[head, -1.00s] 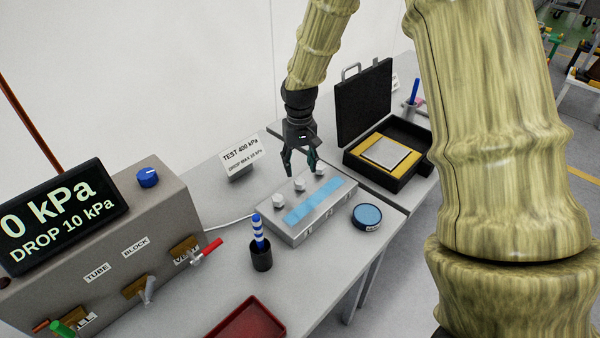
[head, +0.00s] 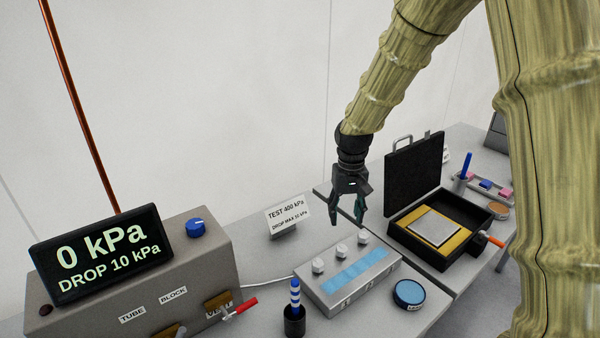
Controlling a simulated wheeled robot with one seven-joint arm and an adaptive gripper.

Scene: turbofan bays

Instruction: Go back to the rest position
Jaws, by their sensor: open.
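My gripper (head: 346,207) is open and empty. It hangs from my arm, fingers down, above the back of a grey box with knobs and a blue strip (head: 347,277). Its fingertips look apart from the knobs. Nothing is between the fingers.
A grey test unit (head: 150,290) with a display (head: 102,252) reading 0 kPa stands at the left. A sign (head: 287,215) stands behind the knob box. A black cup (head: 294,321) and a blue round tin (head: 408,293) are in front. An open black case (head: 413,180) is at the right.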

